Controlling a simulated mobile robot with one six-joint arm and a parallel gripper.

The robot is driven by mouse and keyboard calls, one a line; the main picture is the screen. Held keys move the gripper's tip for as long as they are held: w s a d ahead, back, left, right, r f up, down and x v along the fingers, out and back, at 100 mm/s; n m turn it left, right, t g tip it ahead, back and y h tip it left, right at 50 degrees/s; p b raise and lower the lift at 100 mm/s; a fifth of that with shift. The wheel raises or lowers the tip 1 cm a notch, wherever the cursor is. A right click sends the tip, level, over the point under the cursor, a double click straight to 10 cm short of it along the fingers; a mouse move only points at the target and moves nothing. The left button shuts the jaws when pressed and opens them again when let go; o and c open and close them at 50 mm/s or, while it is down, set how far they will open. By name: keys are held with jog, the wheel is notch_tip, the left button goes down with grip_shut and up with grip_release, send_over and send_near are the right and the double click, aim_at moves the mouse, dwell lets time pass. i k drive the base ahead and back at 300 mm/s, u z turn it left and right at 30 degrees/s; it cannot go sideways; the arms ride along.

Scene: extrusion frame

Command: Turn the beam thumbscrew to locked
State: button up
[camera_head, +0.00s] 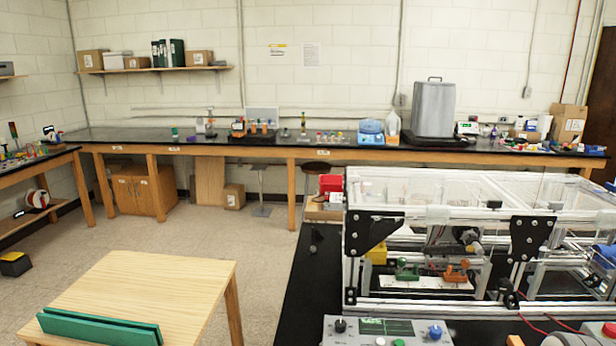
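The extrusion frame (430,308) stands on the black bench at the right, with silver rails, clear top panels and black corner brackets. A small black knob-like part (510,299) sits at its lower front post. I cannot tell whether this is the beam thumbscrew or which way it is turned. Inside the frame, a green clamp-like part (407,270) and an orange one (457,272) sit on a white plate. A dark cylindrical part (465,236) is behind the front rail, partly hidden. My gripper is not in view.
A control box (362,340) with knobs and a green screen is at the bench's front edge. A small dark object (314,239) stands on the black bench (306,285), left of the frame. A wooden table (160,285) is at lower left. Open floor lies between.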

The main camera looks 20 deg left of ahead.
aim_at(352, 179)
jog(key=u, duration=0.4)
jog(key=i, duration=1)
jog(key=u, duration=0.05)
